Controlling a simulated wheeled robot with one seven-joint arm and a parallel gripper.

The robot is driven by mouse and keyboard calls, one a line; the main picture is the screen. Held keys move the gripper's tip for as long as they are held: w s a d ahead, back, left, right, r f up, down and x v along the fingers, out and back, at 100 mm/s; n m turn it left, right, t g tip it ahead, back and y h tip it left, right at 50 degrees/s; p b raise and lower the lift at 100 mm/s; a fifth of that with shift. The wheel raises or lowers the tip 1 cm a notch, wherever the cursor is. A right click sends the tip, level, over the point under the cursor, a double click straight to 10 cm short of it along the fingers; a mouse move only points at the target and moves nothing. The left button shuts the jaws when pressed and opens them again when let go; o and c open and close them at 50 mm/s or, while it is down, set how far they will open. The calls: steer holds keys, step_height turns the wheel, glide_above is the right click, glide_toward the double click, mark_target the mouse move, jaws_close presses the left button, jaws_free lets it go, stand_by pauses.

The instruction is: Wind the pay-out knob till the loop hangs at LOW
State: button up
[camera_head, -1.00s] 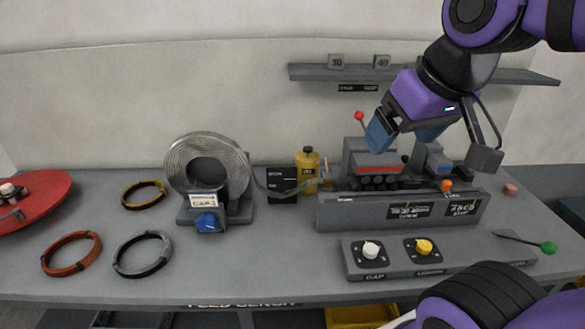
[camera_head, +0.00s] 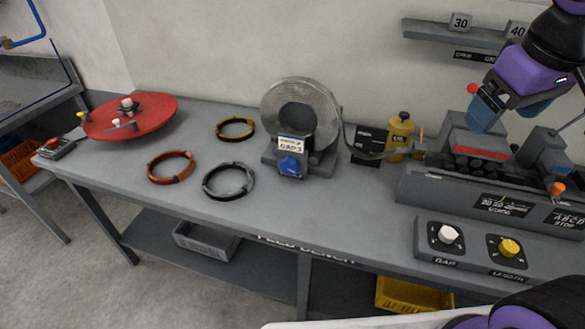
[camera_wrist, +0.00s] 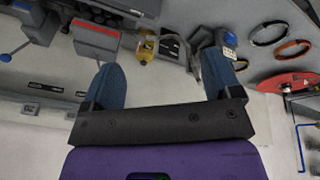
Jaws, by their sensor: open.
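The coil (camera_head: 284,100) of grey strip stands upright on its stand at the middle of the bench. A blue knob (camera_head: 291,167), likely the pay-out knob, is on the stand's front below a white label. It also shows in the wrist view (camera_wrist: 228,39). The strip loop (camera_head: 362,153) sags from the coil to the feed machine (camera_head: 480,152), in front of a black card (camera_head: 370,142) whose marks I cannot read. My gripper (camera_head: 507,112) is open and empty above the feed machine, well right of the knob. Its blue fingers (camera_wrist: 160,62) are apart in the wrist view.
A yellow bottle (camera_head: 400,132) stands beside the loop. A control box (camera_head: 470,258) with white and yellow knobs is at the front right. Yellow (camera_head: 236,121), copper (camera_head: 190,168) and grey (camera_head: 248,181) rings lie left of the stand. A red turntable (camera_head: 150,122) is farther left.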

steer(key=w+a+f+n+g+h, duration=0.2)
steer(key=w+a+f+n+h, duration=0.15)
steer(key=w+f+n, duration=0.55)
steer(key=n+t+h, duration=0.2)
steer(key=n+t, duration=1.4)
steer(key=n, duration=1.1)
glide_toward(288, 169)
steer(key=x, duration=1)
steer(key=c, duration=0.9)
